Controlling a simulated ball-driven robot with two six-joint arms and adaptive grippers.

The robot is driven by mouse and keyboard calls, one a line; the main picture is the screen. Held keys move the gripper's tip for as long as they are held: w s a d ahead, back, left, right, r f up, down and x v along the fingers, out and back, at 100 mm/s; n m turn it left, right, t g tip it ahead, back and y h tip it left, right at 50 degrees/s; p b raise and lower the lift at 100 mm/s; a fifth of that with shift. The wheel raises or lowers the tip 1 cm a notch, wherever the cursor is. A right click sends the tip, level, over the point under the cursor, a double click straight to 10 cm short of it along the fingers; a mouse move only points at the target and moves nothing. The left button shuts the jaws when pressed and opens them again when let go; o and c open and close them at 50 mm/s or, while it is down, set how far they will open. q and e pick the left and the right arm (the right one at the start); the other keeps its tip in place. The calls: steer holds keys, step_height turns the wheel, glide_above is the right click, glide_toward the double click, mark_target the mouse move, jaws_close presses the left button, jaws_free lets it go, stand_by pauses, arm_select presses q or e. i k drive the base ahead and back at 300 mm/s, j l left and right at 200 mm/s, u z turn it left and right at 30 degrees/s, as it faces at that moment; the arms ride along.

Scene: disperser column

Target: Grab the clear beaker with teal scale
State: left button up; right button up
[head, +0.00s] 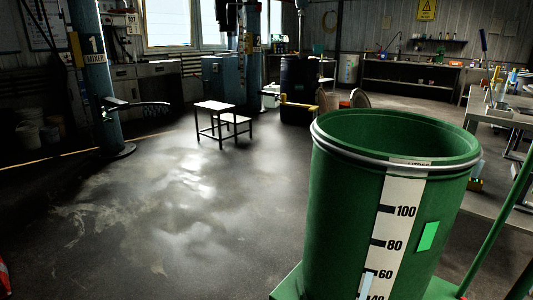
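I cannot make out a clear beaker with a teal scale for certain in the head view. A small pale blue upright item (478,168) shows just right of the big green drum, partly hidden by it and too small to identify. Small items also stand on the workbench (505,117) at the right, too small to tell apart. Neither of my grippers is in view.
A large open green drum (330,200) with a white number scale fills the right foreground, with green rails (490,235) beside it. A blue column (93,75) marked 1 MIXER stands left. A small step table (216,108) stands mid-floor.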

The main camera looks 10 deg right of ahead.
mark_target(501, 88)
steer(key=i+j+u, duration=0.2)
steer(key=i+u, duration=0.2)
steer(key=i, duration=0.15)
steer(key=i+u, duration=0.4)
steer(key=i, duration=0.15)
steer(key=i+u, duration=0.45)
steer(key=i+l+z, duration=0.1)
steer(key=i+z, duration=0.3)
steer(key=i, duration=0.15)
steer(key=i+j+z, duration=0.1)
steer(key=i+z, duration=0.3)
steer(key=i, duration=0.15)
steer(key=i+j+z, duration=0.4)
steer(key=i, duration=0.15)
steer(key=i+l+z, duration=0.4)
steer(key=i+z, duration=0.4)
steer(key=i, duration=0.15)
steer(key=i+l+z, duration=0.1)
steer(key=i+z, duration=0.3)
steer(key=i+j+z, duration=0.2)
steer(key=i+z, duration=0.25)
steer(key=i, duration=0.15)
steer(key=i+z, duration=0.2)
steer(key=i, duration=0.45)
steer(key=i+z, duration=0.2)
steer(key=i, duration=0.5)
steer(key=i+j+z, duration=0.2)
steer(key=i, duration=0.45)
